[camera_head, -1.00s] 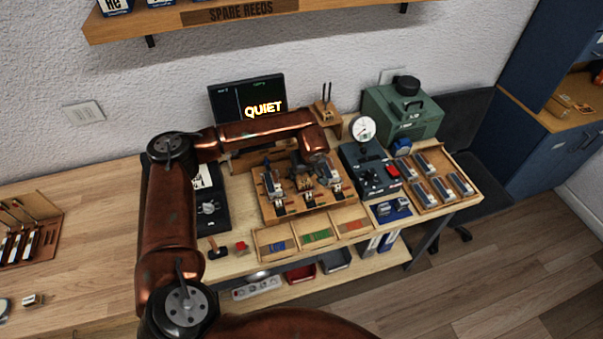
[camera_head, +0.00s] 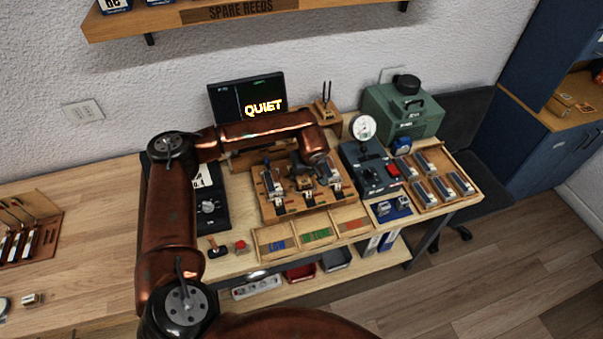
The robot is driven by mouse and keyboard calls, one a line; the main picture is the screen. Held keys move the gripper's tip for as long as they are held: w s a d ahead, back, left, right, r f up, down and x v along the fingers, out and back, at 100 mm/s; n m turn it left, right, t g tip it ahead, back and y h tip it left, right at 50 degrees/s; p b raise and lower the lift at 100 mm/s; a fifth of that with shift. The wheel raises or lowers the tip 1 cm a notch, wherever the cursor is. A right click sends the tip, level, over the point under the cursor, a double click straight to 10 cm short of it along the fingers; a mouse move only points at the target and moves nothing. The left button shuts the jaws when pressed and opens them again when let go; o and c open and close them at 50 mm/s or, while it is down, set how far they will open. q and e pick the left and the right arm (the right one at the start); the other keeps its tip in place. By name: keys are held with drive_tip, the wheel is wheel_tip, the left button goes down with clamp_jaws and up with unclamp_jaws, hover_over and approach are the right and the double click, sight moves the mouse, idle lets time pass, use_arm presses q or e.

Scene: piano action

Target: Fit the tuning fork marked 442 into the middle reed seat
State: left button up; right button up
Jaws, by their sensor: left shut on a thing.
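The wooden reed board (camera_head: 268,211) lies in the middle of the bench and has three seats in a row. Small metal pieces show in its left seat (camera_head: 273,185) and right seat (camera_head: 330,181). My left gripper (camera_head: 304,180) is over the middle seat, shut on a small piece that the fingers mostly hide. I cannot tell whether that piece is seated or held just above. A two-pronged tuning fork (camera_head: 326,96) stands upright in a wooden block behind the board; no marking is legible on it. My right gripper is not in view.
Labelled trays (camera_head: 274,242) lie in front of the board. A blue box with a dial gauge (camera_head: 363,129) and a wooden tray of metal pieces (camera_head: 459,203) stand to the right. A screen (camera_head: 247,97) reading QUIET stands behind. The left tabletop (camera_head: 96,241) has free room.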

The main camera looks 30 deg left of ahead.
use_arm(q)
drive_tip(key=shift+f, duration=0.1)
idle(0.3)
drive_tip(key=o, duration=1.4)
drive_tip(key=v, duration=1.2)
